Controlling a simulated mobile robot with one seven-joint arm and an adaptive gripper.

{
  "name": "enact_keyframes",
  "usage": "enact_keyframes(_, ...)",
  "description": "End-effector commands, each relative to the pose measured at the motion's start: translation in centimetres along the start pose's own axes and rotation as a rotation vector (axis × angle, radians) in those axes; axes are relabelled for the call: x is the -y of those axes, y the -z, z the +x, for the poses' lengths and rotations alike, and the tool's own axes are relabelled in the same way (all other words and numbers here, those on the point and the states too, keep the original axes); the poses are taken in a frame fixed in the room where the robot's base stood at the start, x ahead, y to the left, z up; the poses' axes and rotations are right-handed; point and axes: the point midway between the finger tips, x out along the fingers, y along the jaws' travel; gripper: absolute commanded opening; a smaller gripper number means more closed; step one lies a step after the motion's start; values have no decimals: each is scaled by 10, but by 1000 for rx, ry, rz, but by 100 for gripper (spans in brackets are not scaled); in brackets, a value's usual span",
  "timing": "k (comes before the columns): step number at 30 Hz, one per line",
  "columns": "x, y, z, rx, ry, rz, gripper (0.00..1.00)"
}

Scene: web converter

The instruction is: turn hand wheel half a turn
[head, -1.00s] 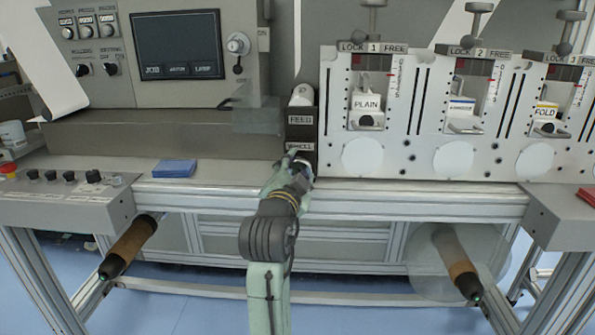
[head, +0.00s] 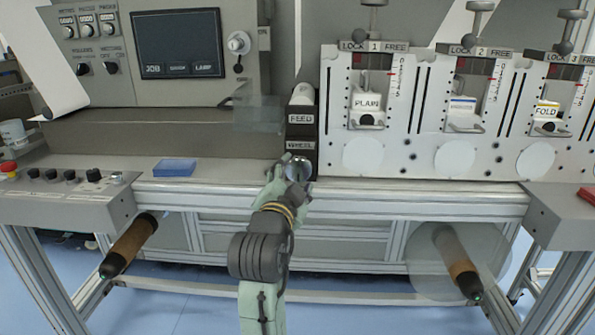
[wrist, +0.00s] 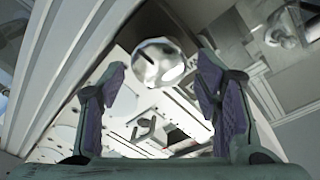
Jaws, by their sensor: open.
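The hand wheel (head: 299,160) is a small silver round part below the WHEEL label, partly hidden by my gripper in the head view. In the wrist view the wheel (wrist: 158,62) shows as a shiny faceted metal disc with a dark slot-like mark at its upper left. My gripper (head: 289,172) is at the front of the wheel. In the wrist view my gripper (wrist: 161,78) is open, its two purple-padded fingers apart, with the wheel between and beyond the tips. I cannot tell whether either finger touches it.
A dark FEED block (head: 300,118) stands above the wheel. The white station panel (head: 340,150) rises close on the right. A blue pad (head: 174,167) lies on the ledge to the left. The front rail (head: 400,202) runs beneath.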

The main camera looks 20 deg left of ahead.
Motion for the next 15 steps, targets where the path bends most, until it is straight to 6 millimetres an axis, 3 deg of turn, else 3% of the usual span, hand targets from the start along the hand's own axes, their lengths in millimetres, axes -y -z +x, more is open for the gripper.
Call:
enact_keyframes(6, 0, 0, -48, 0, 2, 0, 57)
enact_keyframes(15, 0, 0, -78, 0, 0, 1, 57)
